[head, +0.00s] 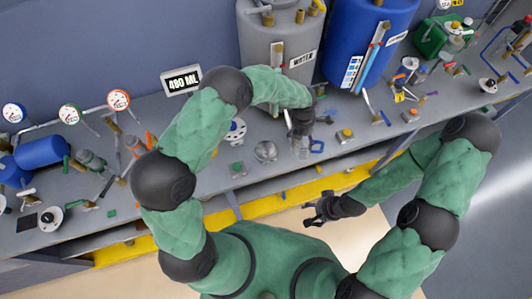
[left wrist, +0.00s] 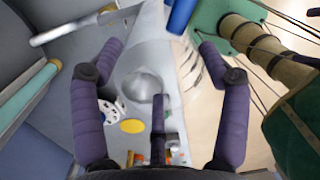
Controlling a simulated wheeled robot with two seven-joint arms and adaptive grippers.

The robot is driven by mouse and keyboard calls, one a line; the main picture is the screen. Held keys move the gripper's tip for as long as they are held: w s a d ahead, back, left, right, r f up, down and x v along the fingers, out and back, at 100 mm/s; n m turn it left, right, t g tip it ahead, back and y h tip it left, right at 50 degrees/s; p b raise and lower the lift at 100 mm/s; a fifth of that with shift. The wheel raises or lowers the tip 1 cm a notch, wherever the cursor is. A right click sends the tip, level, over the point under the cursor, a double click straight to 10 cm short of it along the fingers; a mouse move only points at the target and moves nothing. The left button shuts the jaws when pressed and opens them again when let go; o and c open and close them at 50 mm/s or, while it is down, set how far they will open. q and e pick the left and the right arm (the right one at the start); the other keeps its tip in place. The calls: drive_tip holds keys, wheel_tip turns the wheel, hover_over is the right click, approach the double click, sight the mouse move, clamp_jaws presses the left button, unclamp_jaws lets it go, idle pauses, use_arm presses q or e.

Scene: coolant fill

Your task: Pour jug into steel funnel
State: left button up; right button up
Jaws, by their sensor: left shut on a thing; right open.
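The funnel also shows between the purple fingers in the left wrist view (left wrist: 143,86); the jug's clear body is hard to make out there. My right gripper (head: 318,212) is open and empty, in front of the bench edge.
A display (head: 182,81) reads 490 ML. Several valves and gauges crowd the bench.

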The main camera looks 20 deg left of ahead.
use_arm(q)
drive_tip(key=shift+s+d+f+b, duration=0.1)
drive_tip(key=shift+f+b, duration=0.05)
drive_tip(key=shift+b, duration=1)
drive_tip(key=b, duration=0.3)
drive_tip(key=shift+w+d+y+b, duration=0.2)
drive_tip(key=shift+y+b, duration=0.1)
drive_tip(key=shift+b, duration=0.1)
drive_tip(key=b, duration=0.3)
drive_tip(key=shift+d+b, duration=0.1)
drive_tip(key=shift+b, duration=0.3)
drive_tip(key=b, duration=0.3)
drive_tip(key=shift+s+d+r+y, duration=0.15)
drive_tip(key=shift+r+y, duration=0.05)
drive_tip(key=shift+y, duration=0.1)
drive_tip(key=shift+r+b, duration=0.1)
drive_tip(key=shift+b, duration=0.2)
